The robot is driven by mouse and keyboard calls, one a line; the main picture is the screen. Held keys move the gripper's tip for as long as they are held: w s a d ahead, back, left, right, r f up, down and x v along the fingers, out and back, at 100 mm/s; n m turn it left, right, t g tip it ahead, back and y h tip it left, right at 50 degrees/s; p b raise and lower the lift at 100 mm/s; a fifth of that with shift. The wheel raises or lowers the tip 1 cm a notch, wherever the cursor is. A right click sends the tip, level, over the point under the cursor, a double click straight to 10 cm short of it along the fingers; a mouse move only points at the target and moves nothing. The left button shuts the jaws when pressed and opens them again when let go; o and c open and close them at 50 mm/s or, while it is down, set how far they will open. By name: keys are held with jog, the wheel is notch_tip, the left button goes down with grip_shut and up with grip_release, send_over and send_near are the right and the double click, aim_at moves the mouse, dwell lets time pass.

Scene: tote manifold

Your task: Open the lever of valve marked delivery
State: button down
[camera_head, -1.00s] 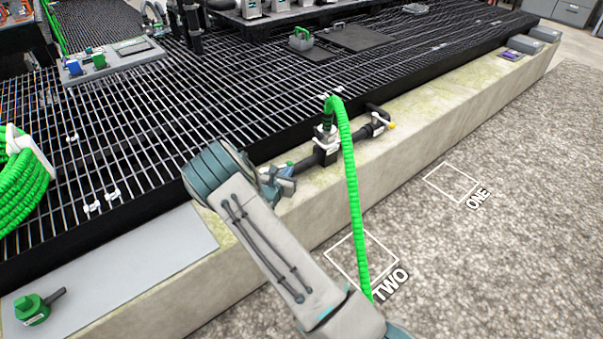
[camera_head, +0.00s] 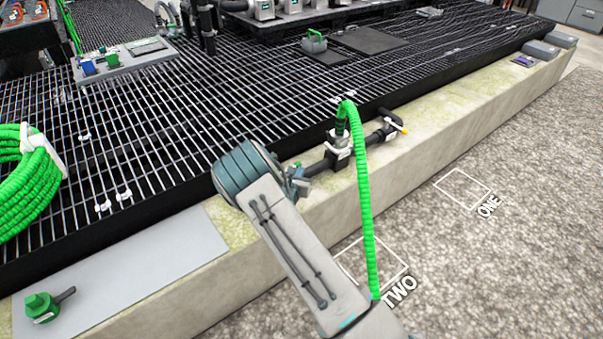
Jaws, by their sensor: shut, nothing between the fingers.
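A dark pipe manifold (camera_head: 315,169) runs along the pale concrete ledge, with a white-tagged fitting (camera_head: 340,151) where the green hose (camera_head: 363,200) rises. A second branch to the right has a white tag and a small yellow-tipped part (camera_head: 404,131). No tag is readable, so I cannot tell which valve is marked delivery. My gripper (camera_head: 300,184) shows only in part behind my grey arm link, at the left end of the pipe. It is shut, with nothing seen held. A small green and blue part (camera_head: 297,166) is just beside it; contact cannot be told.
Black grating (camera_head: 190,130) covers the deck behind the ledge (camera_head: 470,100). A green valve with a dark lever (camera_head: 42,306) sits on the left, near a coiled green hose (camera_head: 30,170). The hose crosses in front of the pipe.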

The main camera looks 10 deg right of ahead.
jog(key=shift+a+r, duration=0.1)
jog(key=shift+a, duration=0.25)
jog(key=s+d+r+p, duration=0.2)
jog(key=s+d+p, duration=0.2)
jog(key=s+d, duration=0.3)
jog(key=s, duration=0.5)
jog(key=shift+d+r, duration=0.25)
